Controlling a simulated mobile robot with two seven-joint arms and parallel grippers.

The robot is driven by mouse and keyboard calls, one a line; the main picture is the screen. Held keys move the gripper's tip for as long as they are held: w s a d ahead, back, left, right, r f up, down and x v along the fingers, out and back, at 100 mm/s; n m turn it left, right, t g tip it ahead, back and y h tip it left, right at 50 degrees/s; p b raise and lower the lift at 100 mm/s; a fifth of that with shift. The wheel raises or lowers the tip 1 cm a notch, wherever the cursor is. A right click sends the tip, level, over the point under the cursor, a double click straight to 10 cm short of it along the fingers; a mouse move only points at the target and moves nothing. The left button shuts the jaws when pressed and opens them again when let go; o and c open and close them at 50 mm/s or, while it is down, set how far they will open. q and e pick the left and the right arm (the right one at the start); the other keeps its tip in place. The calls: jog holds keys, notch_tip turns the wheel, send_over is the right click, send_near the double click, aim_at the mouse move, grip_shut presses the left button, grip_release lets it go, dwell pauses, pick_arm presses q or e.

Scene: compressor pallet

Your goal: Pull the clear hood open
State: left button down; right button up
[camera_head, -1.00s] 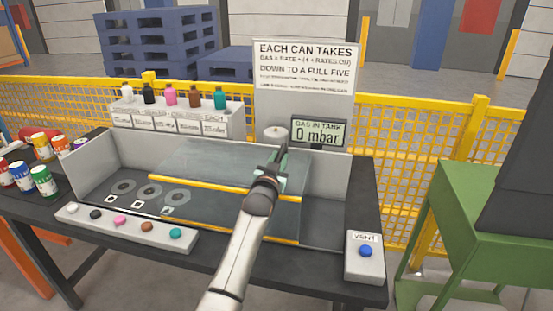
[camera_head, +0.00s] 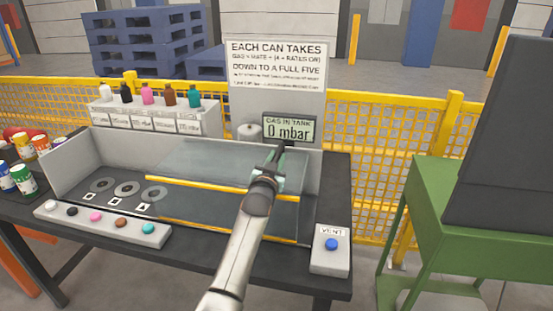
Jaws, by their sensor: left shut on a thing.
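The clear hood (camera_head: 215,168) is a see-through cover with yellow bars along its front. It covers the middle and right of the grey open-topped tank (camera_head: 70,167). The left end of the tank is uncovered. My left gripper (camera_head: 276,160) is at the hood's right side and is shut on the hood; the exact grip point is partly hidden by my own wrist. My right gripper is not in view.
Several ringed discs (camera_head: 127,188) lie in the uncovered left part. A button strip (camera_head: 100,222) stands in front, and a vent box (camera_head: 331,250) at the right. A gauge (camera_head: 290,130) reads 0 mbar. Cans (camera_head: 25,180) stand at left. A green stand (camera_head: 440,215) is at right.

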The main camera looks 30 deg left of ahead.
pick_arm(q)
jog(key=shift+r, duration=0.25)
jog(key=c, duration=1.1)
grip_release()
jog(key=shift+c, duration=0.2)
jog(key=o, duration=0.4)
jog(key=shift+f, duration=0.2)
jog(key=shift+s, duration=0.1)
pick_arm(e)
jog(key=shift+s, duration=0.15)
